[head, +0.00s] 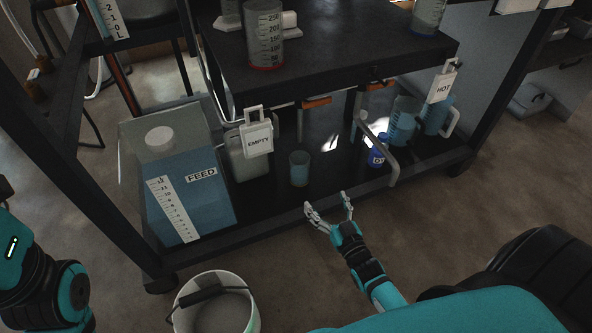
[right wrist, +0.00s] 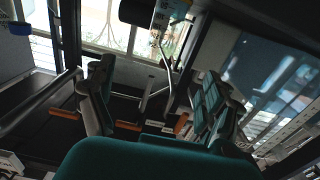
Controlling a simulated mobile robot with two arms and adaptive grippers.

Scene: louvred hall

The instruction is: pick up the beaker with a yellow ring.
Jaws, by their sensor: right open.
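No yellow ring can be made out on any vessel. A graduated beaker (head: 264,35) with a red ring at its base stands on the upper shelf. Another beaker (head: 428,15) stands at that shelf's right corner, cut by the picture's top edge, its base band bluish. A small beaker (head: 299,169) with bluish contents stands on the lower shelf. My right gripper (head: 328,207) is open and empty at the lower shelf's front edge, below and right of the small beaker. Its two fingers also show apart in the right wrist view (right wrist: 160,110). My left gripper is outside the picture.
The lower shelf (head: 275,205) also holds a FEED container (head: 188,190), a container with an EMPTY tag (head: 257,140), a small blue bottle (head: 377,152) and two jugs (head: 403,122). The upper shelf (head: 350,45) hangs above. A white bucket (head: 215,305) stands on the floor.

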